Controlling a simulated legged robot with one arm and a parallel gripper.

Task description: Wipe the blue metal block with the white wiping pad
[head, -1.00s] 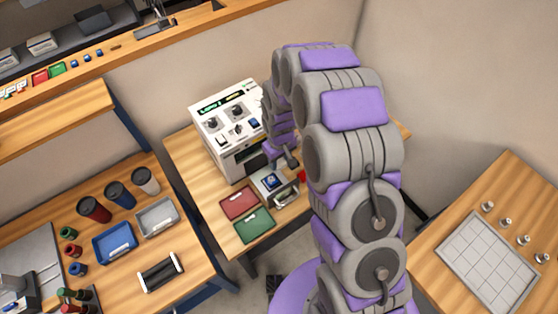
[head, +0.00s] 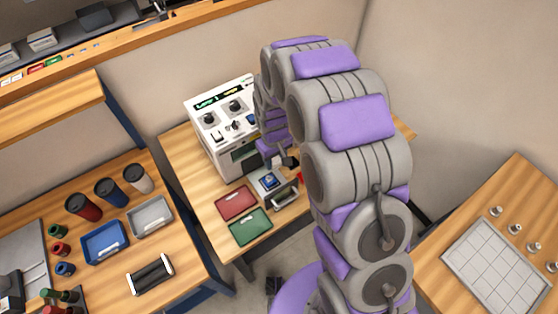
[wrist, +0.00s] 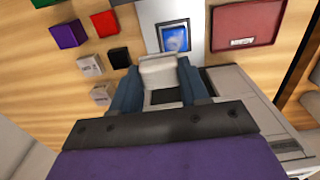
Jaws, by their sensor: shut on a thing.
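The white wiping pad (wrist: 158,72) is between the two blue-grey fingers of my gripper (wrist: 158,84) in the wrist view, and the gripper is shut on it. The blue metal block (wrist: 174,38) sits in a light grey fixture (wrist: 195,12), just beyond the pad's far edge. I cannot tell whether pad and block touch. In the head view the blue block (head: 269,181) shows on top of the grey fixture (head: 280,196). My gripper (head: 287,161) is above and behind it there, small and partly hidden by my arm.
A white machine (head: 223,128) stands behind the fixture. A red tray (head: 237,203) and a green tray (head: 250,227) lie beside it at the left and front. In the wrist view, a black cube (wrist: 118,57) and several other small cubes lie left of the fixture.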

